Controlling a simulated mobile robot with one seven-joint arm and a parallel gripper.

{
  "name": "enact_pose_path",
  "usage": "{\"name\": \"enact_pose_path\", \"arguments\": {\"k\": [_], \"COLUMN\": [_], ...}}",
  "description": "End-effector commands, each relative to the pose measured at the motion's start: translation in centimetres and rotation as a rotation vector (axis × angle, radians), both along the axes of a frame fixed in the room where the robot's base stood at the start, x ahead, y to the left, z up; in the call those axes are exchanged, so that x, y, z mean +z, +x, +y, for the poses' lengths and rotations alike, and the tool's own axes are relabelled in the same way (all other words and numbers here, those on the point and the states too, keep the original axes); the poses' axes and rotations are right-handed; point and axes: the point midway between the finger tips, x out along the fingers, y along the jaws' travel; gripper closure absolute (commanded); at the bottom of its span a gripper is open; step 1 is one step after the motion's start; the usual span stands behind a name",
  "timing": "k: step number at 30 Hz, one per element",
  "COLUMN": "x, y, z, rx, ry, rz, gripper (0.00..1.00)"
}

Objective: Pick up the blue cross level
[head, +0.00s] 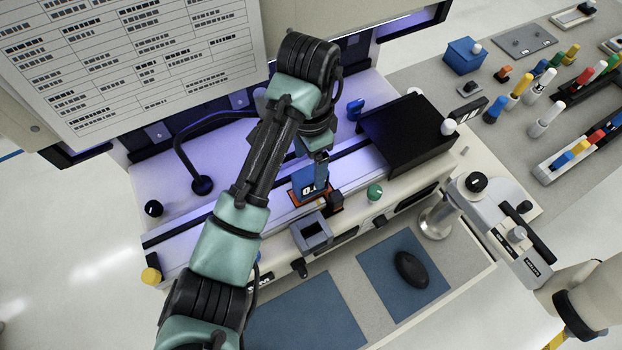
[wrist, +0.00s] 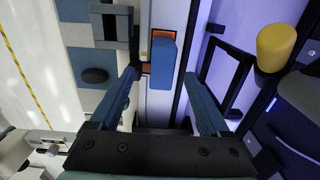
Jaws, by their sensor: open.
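A blue block (head: 305,183) with white marks on its face, which I take as the blue cross level, stands on an orange-red base on the pale machine deck. In the wrist view the blue block (wrist: 162,62) shows from above, between and just beyond my fingertips, with orange at its edge. My gripper (head: 321,157) points down over it, partly hidden by my arm in the head view. In the wrist view my gripper (wrist: 161,85) is open, one blue finger on each side, with nothing held. Whether a finger touches the block cannot be told.
A grey open box (head: 311,232) and a green knob (head: 375,191) are close in front. A black box (head: 408,134) and another small blue piece (head: 355,108) lie to the right. A bent black lamp arm (head: 182,150) stands left. A mouse (head: 411,269) lies on a blue mat.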

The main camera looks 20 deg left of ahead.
Motion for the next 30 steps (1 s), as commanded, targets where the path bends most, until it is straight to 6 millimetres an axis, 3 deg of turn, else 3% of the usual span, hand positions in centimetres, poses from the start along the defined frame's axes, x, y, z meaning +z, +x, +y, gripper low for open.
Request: {"name": "enact_pose_path", "arguments": {"k": [1, 3, 11, 24, 30], "x": [-1.6, -2.3, -3.5, -8.1, -8.3], "y": [0.0, 0.0, 0.0, 0.5, 0.5], "z": [-0.2, -0.1, 0.0, 0.1, 0.1], "rx": [-0.001, -0.001, -0.001, 0.0, -0.001], "ry": [-0.003, -0.002, -0.001, 0.0, 0.001], "rz": [0.002, 0.001, 0.001, 0.002, -0.001], "gripper": [0.2, 0.2, 0.2, 0.2, 0.2]}}
